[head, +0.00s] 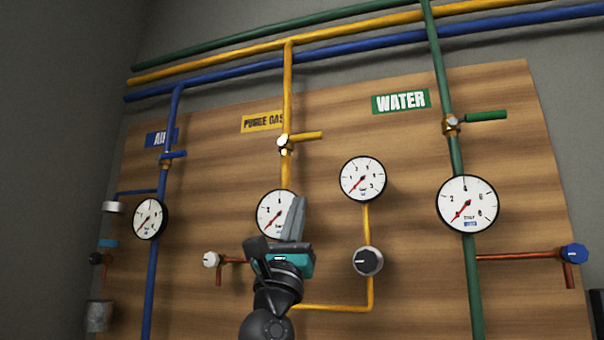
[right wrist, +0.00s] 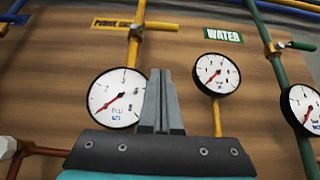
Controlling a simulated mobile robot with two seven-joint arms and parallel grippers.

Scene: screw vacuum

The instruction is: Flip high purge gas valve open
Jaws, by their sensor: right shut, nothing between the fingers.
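The high purge gas valve has a yellow lever (head: 306,135) on the vertical yellow pipe (head: 288,85), just under the PURGE GAS label (head: 263,122). The lever points right, across the pipe. The lever also shows at the top of the right wrist view (right wrist: 160,26). My right gripper (head: 297,203) is below the valve, in front of the lower left purge gas gauge (head: 272,213), and hides part of it. In the right wrist view its fingers (right wrist: 160,75) are together and empty, apart from the lever. My left gripper is not in view.
A second purge gas gauge (head: 363,179) and a black-and-white knob (head: 368,261) are right of my gripper. The blue air pipe (head: 155,270) with its gauge (head: 150,218) stands left. The green water pipe (head: 456,155) with its lever (head: 486,116) and gauge (head: 468,204) stands right.

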